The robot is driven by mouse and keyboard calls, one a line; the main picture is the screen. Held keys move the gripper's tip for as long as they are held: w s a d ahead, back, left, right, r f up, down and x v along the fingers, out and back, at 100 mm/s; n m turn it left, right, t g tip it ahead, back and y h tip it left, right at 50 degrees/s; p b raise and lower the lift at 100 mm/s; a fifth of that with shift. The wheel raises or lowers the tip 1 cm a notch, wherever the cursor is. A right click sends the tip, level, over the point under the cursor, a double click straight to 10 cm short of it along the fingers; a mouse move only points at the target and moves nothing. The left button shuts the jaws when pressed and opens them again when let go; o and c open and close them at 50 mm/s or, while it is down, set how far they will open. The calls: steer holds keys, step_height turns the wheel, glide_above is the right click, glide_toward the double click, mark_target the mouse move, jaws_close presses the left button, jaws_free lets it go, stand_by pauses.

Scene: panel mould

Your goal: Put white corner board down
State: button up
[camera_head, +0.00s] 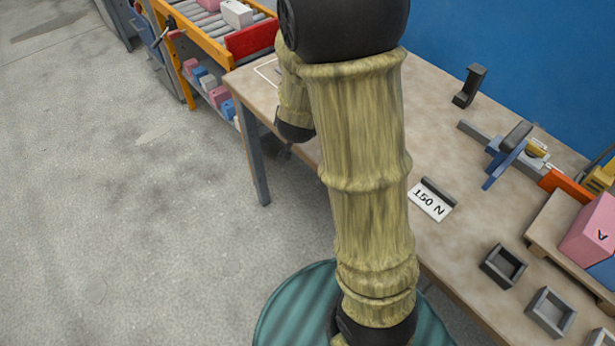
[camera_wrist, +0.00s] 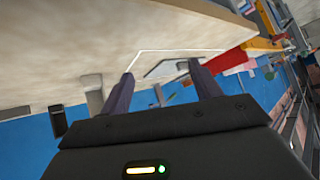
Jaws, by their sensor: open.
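In the wrist view, my gripper (camera_wrist: 160,70) is open, with its two dark fingers apart and pointing towards the table top. A pale angular piece, which looks like the white corner board (camera_wrist: 166,69), shows between and beyond the fingertips. It lies at a white outline (camera_wrist: 180,51) marked on the table. I cannot tell whether the fingers touch it. In the head view, part of the white outline (camera_head: 266,73) shows at the table's far left corner. My arm hides the gripper and the board there.
The wooden table (camera_head: 440,110) also holds a "150 N" plate (camera_head: 430,201), a blue-handled clamp (camera_head: 508,155), a black upright block (camera_head: 469,86) and small grey trays (camera_head: 551,311). A red bin (camera_head: 251,38) and roller rack (camera_head: 205,35) stand beyond its far left edge. A blue wall (camera_head: 520,60) is behind.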

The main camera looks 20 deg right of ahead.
steer(key=s+a+n+g+y, duration=0.2)
steer(key=s+n+g, duration=0.1)
steer(key=s, duration=0.6)
steer(key=s+a+n+g+y, duration=0.1)
steer(key=s+a+n+g, duration=0.2)
steer(key=s, duration=0.5)
steer(key=shift+s+a+n+y, duration=0.3)
steer(key=shift+s+n+y, duration=0.05)
steer(key=shift+n+y, duration=0.05)
steer(key=shift+c, duration=0.3)
